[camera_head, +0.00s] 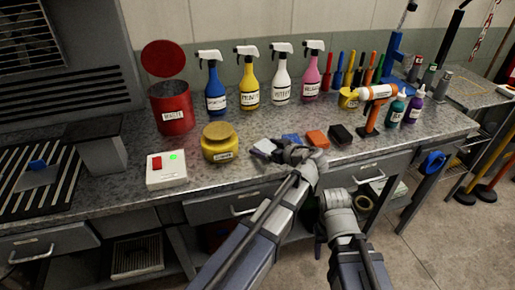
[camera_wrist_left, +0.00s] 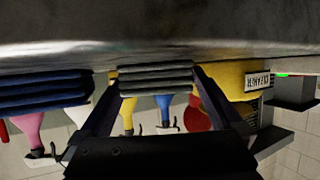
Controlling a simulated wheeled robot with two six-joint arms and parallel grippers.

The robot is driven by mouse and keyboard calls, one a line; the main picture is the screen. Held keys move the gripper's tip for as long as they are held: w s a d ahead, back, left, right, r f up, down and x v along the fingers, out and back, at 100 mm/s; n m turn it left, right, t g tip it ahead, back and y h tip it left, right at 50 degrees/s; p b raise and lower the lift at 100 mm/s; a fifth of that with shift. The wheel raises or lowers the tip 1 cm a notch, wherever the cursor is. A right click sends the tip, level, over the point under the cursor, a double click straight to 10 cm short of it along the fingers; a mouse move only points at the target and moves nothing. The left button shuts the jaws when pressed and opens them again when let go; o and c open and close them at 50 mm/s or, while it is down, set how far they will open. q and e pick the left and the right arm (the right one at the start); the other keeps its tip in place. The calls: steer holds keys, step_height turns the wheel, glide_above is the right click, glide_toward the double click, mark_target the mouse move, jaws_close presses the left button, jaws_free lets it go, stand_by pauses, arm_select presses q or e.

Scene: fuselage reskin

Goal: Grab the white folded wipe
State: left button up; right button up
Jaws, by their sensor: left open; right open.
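The white folded wipe (camera_head: 264,146) lies on the metal workbench, partly hidden by my left gripper. In the left wrist view, which looks upside down, it is a shaded grey stack of folds (camera_wrist_left: 157,78). My left gripper (camera_head: 270,154) is low over the bench at the wipe. Its open fingers (camera_wrist_left: 155,88) reach toward the wipe, one on each side; I cannot tell whether they touch it. My right gripper (camera_head: 335,198) is open and empty, in front of the bench edge, away from the wipe.
A blue wipe (camera_head: 291,138), an orange wipe (camera_head: 317,138) and a black wipe (camera_head: 341,134) lie to the right. A yellow jar (camera_head: 220,148) and a white button box (camera_head: 166,171) stand left. Spray bottles (camera_head: 281,82) line the back, and a red can (camera_head: 172,112) stands back left.

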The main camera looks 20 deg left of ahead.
mark_target(267, 147)
arm_select(q)
steer(key=shift+d+r, duration=0.1)
steer(key=shift+d, duration=0.15)
steer(key=shift+c, duration=0.6)
steer(key=shift+a, duration=0.1)
steer(key=shift+c, duration=1.4)
steer(key=c, duration=1)
step_height(267, 147, up, 10)
steer(key=p, duration=1)
